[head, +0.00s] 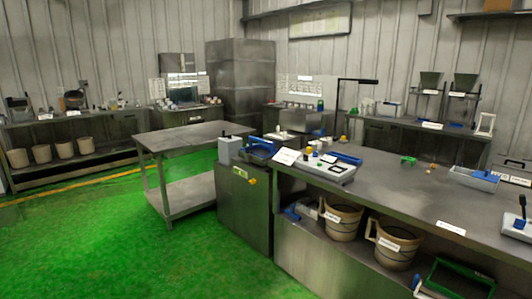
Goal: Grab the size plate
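I cannot tell which object is the size plate. White cards or plates lie on the metal bench to the right: one (287,156) at its left end and one (451,228) on its front edge. A white board-like device with blue and dark parts (329,168) sits next to the left card. My gripper is not in view.
A metal table (195,138) with a bare top stands in the middle. A grey cabinet (245,210) adjoins the bench (395,178). Buckets (342,219) and a green-edged tray (455,280) sit below the bench. The green floor (110,240) at the left is clear.

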